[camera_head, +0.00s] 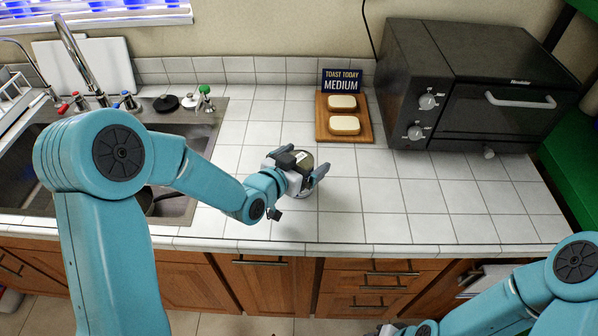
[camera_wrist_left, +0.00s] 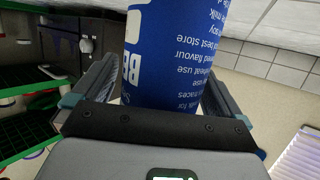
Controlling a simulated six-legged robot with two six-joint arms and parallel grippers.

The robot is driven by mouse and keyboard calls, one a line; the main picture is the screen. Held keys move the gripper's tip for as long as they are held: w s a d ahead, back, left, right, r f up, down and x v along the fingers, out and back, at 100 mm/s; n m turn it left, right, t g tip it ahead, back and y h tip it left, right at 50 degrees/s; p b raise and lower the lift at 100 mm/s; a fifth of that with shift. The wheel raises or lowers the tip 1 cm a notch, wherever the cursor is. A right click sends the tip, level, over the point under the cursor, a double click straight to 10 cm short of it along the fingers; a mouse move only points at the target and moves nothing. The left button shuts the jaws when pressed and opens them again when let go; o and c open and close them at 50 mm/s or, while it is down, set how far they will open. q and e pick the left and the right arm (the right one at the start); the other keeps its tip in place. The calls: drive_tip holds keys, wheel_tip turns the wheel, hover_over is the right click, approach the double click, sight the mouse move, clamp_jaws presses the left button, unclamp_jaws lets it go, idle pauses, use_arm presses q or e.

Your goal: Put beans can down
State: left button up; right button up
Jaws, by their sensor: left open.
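The beans can (camera_head: 304,160) is on the white tiled counter in the head view, mostly hidden by my left gripper; its round top shows. In the left wrist view the blue can (camera_wrist_left: 167,50) with white lettering stands between the two fingers. My left gripper (camera_head: 307,176) is open around the can, and it also shows in the left wrist view (camera_wrist_left: 160,85). A gap shows beside the left finger there; contact at the right finger cannot be told. My right arm comes in at the lower right, and its gripper end is cut off by the bottom edge.
A wooden board (camera_head: 343,136) with two bread slices lies behind the can, with a toast sign (camera_head: 342,81) at its back. A black toaster oven (camera_head: 470,85) stands to the right. The sink (camera_head: 205,135) is left. The counter right of the can is clear.

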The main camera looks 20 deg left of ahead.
use_arm(q)
drive_tip(key=shift+w+f, duration=0.1)
drive_tip(key=shift+w, duration=0.05)
drive_tip(key=c, duration=1.5)
drive_tip(key=shift+r, duration=0.2)
